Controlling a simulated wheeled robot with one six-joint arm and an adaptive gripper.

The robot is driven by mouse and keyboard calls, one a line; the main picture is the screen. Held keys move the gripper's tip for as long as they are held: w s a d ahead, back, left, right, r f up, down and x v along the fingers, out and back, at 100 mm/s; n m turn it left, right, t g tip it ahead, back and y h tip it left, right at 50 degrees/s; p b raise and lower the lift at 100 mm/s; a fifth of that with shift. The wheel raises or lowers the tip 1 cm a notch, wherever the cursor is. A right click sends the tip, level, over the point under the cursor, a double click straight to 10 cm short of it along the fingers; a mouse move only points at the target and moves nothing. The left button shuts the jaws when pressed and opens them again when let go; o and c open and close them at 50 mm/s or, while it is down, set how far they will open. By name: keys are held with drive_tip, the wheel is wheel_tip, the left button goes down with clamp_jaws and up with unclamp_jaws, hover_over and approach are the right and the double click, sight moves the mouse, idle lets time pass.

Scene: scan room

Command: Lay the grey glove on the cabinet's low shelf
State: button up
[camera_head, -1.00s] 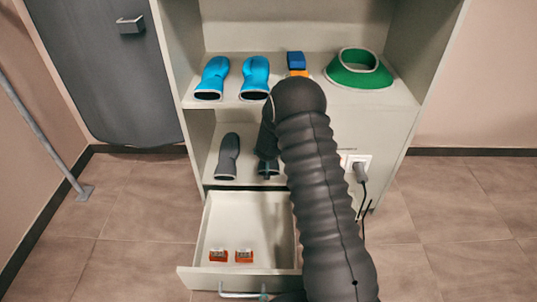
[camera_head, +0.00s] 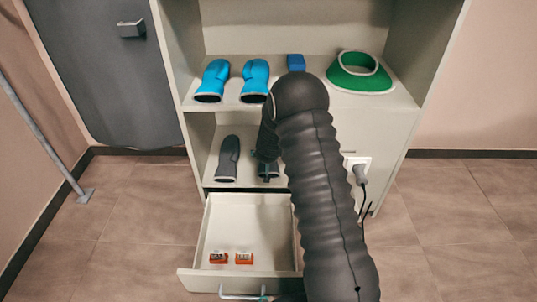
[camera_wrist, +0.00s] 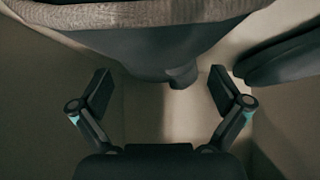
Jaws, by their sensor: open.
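A grey glove (camera_head: 228,160) lies on the left of the cabinet's low shelf (camera_head: 205,160), its light-rimmed cuff toward the front. A second grey glove (camera_head: 270,173) shows on the same shelf to its right, partly hidden by my arm. My gripper (camera_wrist: 160,88) is open and empty. In the wrist view, a grey glove (camera_wrist: 130,50) with a pale cuff rim fills the top, just beyond my fingertips. Another dark grey shape (camera_wrist: 288,62) is at the right edge. I cannot tell whether my fingers touch the near glove.
The upper shelf (camera_head: 310,97) holds blue gloves (camera_head: 213,80), a blue block (camera_head: 296,62) and a green collar (camera_head: 360,75). Below, an open drawer (camera_head: 250,215) holds small orange boxes (camera_head: 244,258) and sticks out in front. A plug (camera_head: 360,172) with a cord is on the right.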

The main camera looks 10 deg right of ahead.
drive_tip(key=p+v, duration=0.1)
drive_tip(key=v, duration=0.8)
drive_tip(key=shift+s+r, duration=0.1)
drive_tip(key=shift+r, duration=0.05)
drive_tip(key=shift+s+a+r, duration=0.1)
drive_tip(key=shift+s+r, duration=0.05)
drive_tip(key=shift+r, duration=0.25)
drive_tip(key=s+a+r+n+g+y, duration=0.1)
drive_tip(key=s+r+y, duration=0.1)
drive_tip(key=s+r, duration=0.65)
drive_tip(key=s+a+r+n+y, duration=0.15)
drive_tip(key=s+r, duration=0.35)
drive_tip(key=r, duration=0.7)
drive_tip(key=s+d+r, duration=0.1)
drive_tip(key=s+r, duration=0.1)
drive_tip(key=s, duration=0.7)
drive_tip(key=s+d+r+g+h, duration=0.1)
drive_tip(key=s+r, duration=0.1)
drive_tip(key=s, duration=0.7)
drive_tip(key=s+d+r+g, duration=0.1)
drive_tip(key=s+d+r, duration=0.1)
drive_tip(key=s, duration=0.7)
drive_tip(key=shift+s+r+h, duration=0.3)
drive_tip(key=shift+r+h, duration=0.05)
